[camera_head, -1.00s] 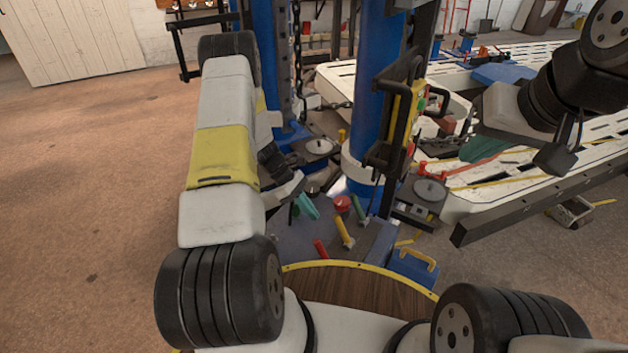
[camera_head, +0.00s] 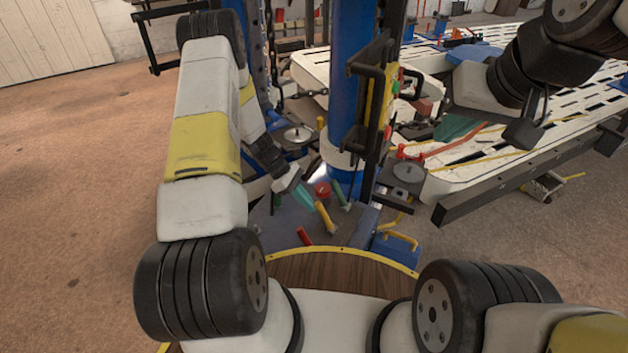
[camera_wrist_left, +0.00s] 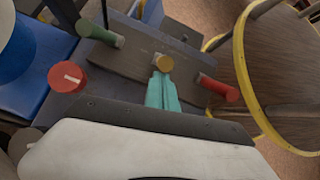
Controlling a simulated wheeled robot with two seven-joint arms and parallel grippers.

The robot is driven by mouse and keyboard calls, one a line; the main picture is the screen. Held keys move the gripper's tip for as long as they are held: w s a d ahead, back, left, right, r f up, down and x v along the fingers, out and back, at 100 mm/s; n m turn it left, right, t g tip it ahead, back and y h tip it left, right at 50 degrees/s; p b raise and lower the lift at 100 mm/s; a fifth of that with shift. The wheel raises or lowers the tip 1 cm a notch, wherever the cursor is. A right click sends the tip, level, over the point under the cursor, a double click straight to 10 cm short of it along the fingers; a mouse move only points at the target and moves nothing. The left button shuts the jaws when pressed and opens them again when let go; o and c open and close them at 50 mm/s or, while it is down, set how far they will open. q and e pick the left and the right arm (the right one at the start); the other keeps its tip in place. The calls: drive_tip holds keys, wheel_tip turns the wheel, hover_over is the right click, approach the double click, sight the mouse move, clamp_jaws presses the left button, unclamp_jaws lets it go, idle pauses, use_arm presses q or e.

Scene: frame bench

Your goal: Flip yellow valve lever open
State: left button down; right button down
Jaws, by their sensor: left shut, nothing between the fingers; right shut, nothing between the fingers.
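The yellow valve lever (camera_head: 325,217) stands tilted on a grey panel in front of the blue post. Its round end (camera_wrist_left: 164,63) faces the camera in the left wrist view, and its stem is mostly hidden. My left gripper (camera_head: 304,197) has teal fingertips and is shut and empty just left of the lever. In the left wrist view the fingertips (camera_wrist_left: 163,92) overlap the lever's end; I cannot tell whether they touch. My right gripper (camera_head: 457,128), also teal-tipped, is shut over the white slotted bench, far from the lever.
A green lever (camera_wrist_left: 101,35), a red lever (camera_wrist_left: 218,88) and a red round knob (camera_wrist_left: 67,77) sit close around the yellow one. The blue post (camera_head: 352,90) rises behind. A blue box with a yellow handle (camera_head: 401,240) stands to the right.

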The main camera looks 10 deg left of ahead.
use_arm(q)
drive_tip(key=shift+s+d+r+t+y, duration=0.15)
drive_tip(key=shift+s+d+r+y, duration=0.05)
drive_tip(key=shift+d+r+y, duration=0.25)
drive_tip(key=shift+s+d+r+t+y, duration=0.15)
drive_tip(key=shift+d+r+y, duration=0.15)
drive_tip(key=shift+d+y, duration=0.2)
drive_tip(key=shift+s+d+r+t+y, duration=0.2)
drive_tip(key=shift+s+d+r+y, duration=0.05)
drive_tip(key=shift+d+y, duration=0.3)
drive_tip(key=shift+s+d+r+t+y, duration=0.2)
drive_tip(key=shift+d+r+y, duration=0.05)
drive_tip(key=shift+d+y, duration=0.3)
drive_tip(key=d, duration=0.2)
drive_tip(key=s+d, duration=0.1)
drive_tip(key=shift+r, duration=0.3)
drive_tip(key=shift+s+d+f, duration=0.1)
drive_tip(key=shift+s+d, duration=0.2)
drive_tip(key=shift+d, duration=0.35)
drive_tip(key=shift+s+d+f, duration=0.1)
drive_tip(key=shift+s+d, duration=0.25)
drive_tip(key=shift+d, duration=0.35)
drive_tip(key=shift+s+d+f, duration=0.1)
drive_tip(key=shift+s+d, duration=0.2)
drive_tip(key=shift+d, duration=0.35)
drive_tip(key=shift+r, duration=0.1)
approach(321, 208)
drive_tip(key=a+f, duration=0.4)
drive_tip(key=shift+s, duration=0.25)
